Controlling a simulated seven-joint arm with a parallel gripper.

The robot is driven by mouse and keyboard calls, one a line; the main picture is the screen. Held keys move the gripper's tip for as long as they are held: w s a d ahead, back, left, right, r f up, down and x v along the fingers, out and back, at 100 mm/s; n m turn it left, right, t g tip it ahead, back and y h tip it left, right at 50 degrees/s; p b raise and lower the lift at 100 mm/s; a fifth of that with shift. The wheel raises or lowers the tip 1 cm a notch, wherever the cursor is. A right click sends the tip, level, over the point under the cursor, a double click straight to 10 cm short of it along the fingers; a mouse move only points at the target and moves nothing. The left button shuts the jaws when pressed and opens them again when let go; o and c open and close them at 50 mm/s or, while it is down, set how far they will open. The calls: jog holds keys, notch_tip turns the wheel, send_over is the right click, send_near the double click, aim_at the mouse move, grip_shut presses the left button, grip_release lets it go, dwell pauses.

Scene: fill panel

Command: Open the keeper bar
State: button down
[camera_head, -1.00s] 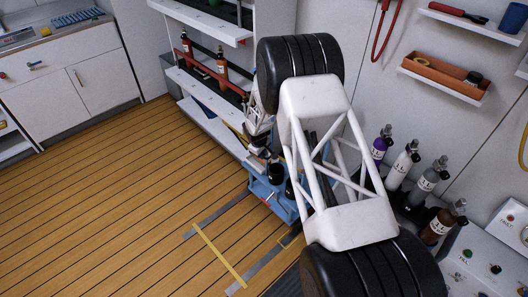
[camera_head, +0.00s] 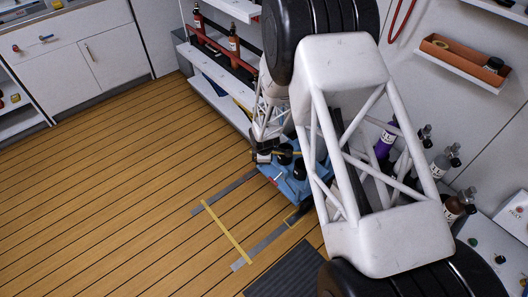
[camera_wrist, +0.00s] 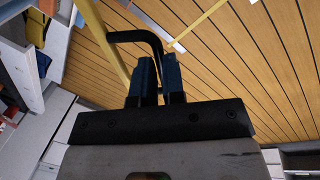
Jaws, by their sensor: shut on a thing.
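The yellow keeper bar (camera_wrist: 103,40) runs down the left side of the wrist view. A black bent handle (camera_wrist: 140,37) stands out beside it and its end drops between my fingers. My gripper (camera_wrist: 158,78) is shut on this handle with its two dark blue fingers. In the head view my gripper (camera_head: 264,156) is small, low beside the blue cart (camera_head: 292,184), and its fingers are hard to make out. A yellow length (camera_head: 287,153) shows near the cart's top. My arm hides much of the bar and part of the cart.
A shelf unit (camera_head: 222,97) with red-orange bottles stands behind the gripper. Gas bottles (camera_head: 441,163) stand at the right wall. Yellow tape (camera_head: 227,232) marks the wooden floor (camera_head: 110,190), which is open at the left and front.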

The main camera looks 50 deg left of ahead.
jog(key=s+d+n+g, duration=0.1)
jog(key=s+d+n, duration=0.2)
jog(key=d+n, duration=0.4)
jog(key=shift+d, duration=2.95)
jog(key=c, duration=1.2)
grip_release()
jog(key=shift+r, duration=0.1)
notch_tip(320, 180, up, 7)
jog(key=d, duration=0.1)
jog(key=shift+d+r, duration=0.2)
jog(key=shift+s, duration=0.1)
